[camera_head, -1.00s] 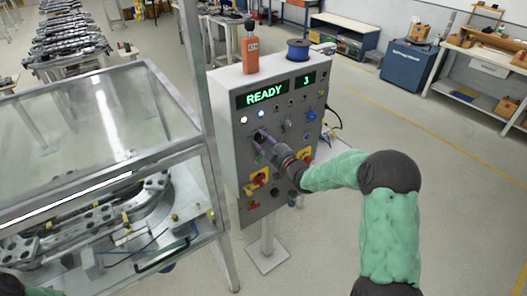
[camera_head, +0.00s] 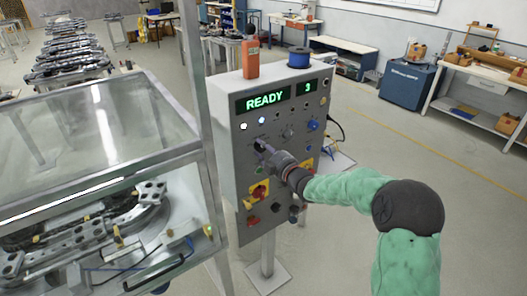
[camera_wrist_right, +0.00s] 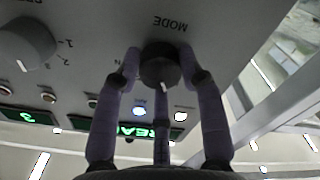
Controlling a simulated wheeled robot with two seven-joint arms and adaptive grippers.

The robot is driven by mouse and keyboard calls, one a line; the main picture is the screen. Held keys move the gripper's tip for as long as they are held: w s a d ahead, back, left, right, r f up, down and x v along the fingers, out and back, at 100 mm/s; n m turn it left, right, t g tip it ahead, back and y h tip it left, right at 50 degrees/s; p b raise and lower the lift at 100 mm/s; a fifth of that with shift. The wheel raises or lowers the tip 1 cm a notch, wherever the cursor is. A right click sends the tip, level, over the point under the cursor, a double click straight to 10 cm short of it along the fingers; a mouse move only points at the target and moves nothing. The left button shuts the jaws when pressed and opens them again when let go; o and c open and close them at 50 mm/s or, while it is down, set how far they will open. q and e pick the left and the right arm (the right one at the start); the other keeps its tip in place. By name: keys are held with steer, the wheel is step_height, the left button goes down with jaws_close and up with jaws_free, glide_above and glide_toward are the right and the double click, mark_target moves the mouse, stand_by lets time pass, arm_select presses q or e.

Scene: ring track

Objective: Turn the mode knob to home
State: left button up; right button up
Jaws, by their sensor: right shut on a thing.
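The mode knob (camera_wrist_right: 160,64) is a dark round knob on the grey control panel (camera_head: 229,160), beside the upside-down label MODE (camera_wrist_right: 171,23) in the right wrist view. A pale pointer mark shows at its lower edge in that view. My right gripper (camera_wrist_right: 160,68) is shut on the knob, with purple-grey fingers on both sides of it and a third finger below. In the head view my right gripper (camera_head: 263,147) reaches the panel from the right and mostly hides the knob. The home mark cannot be made out. My left gripper is out of view.
Another knob (camera_wrist_right: 28,42) has marks 1 and 2. A yellow-backed red switch (camera_head: 257,193) sits below my gripper. An orange box (camera_head: 250,60) and blue spool (camera_head: 298,58) stand on top. A glazed enclosure (camera_head: 100,125) is left.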

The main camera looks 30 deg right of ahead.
steer(key=shift+f, duration=0.6)
steer(key=o, duration=1.1)
steer(key=shift+o, duration=0.2)
steer(key=shift+d+r, duration=0.1)
steer(key=shift+d, duration=0.1)
steer(key=shift+r, duration=0.25)
steer(key=s, duration=1.2)
steer(key=shift+d, duration=0.4)
steer(key=shift+f, duration=0.15)
